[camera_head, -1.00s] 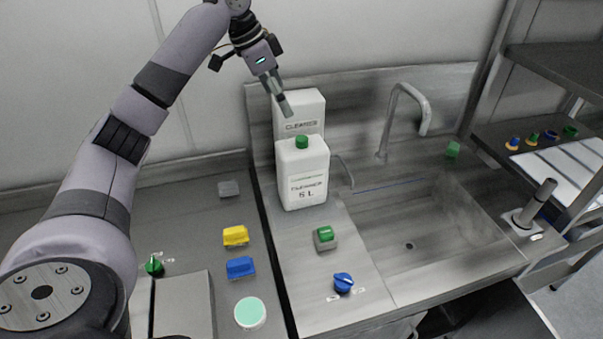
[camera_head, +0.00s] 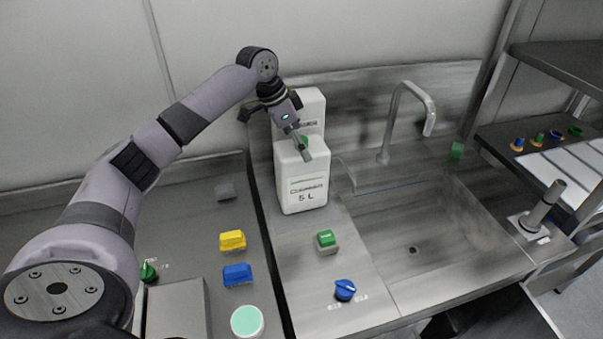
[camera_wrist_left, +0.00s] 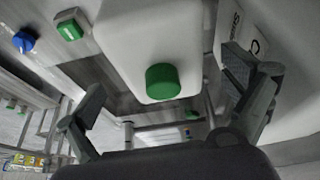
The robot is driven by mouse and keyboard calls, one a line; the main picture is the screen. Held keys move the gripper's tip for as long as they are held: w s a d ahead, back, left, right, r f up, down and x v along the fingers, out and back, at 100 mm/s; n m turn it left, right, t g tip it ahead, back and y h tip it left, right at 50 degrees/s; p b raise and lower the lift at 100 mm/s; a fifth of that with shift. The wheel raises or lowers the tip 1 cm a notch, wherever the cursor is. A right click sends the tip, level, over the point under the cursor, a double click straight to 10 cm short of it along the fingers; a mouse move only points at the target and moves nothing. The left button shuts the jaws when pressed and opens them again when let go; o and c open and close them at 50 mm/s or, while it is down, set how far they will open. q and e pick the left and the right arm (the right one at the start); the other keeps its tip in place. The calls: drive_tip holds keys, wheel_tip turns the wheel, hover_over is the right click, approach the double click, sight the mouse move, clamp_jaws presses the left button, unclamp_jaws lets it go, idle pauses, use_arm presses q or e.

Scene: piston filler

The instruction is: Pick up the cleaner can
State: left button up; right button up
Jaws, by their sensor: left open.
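The white cleaner can (camera_head: 303,188) stands upright on the counter left of the sink, its label reading "5 L". A second white can (camera_head: 314,105) with a similar label stands behind it. My left gripper (camera_head: 304,148) is above the front can near its green cap and hides part of that cap. In the left wrist view the front can's green cap (camera_wrist_left: 163,81) and white body (camera_wrist_left: 150,35) lie between the two spread fingers of my left gripper (camera_wrist_left: 172,95). The fingers look apart from the cap. My right gripper is not in view.
A tap (camera_head: 405,115) and sink basin (camera_head: 425,225) lie to the right. A green button (camera_head: 326,239) and blue knob (camera_head: 345,289) sit in front of the can. The back wall is close behind.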

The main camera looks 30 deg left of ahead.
sight(301, 173)
use_arm(q)
drive_tip(key=p+x, duration=0.1)
drive_tip(key=x, duration=0.4)
drive_tip(key=shift+w+f+p, duration=0.15)
drive_tip(key=shift+f+p, duration=0.25)
drive_tip(key=shift+c, duration=0.3)
drive_tip(key=shift+c, duration=0.7)
drive_tip(key=shift+f, duration=0.1)
drive_tip(key=c, duration=1.7)
drive_tip(key=shift+c, duration=0.5)
drive_tip(key=shift+r, duration=0.3)
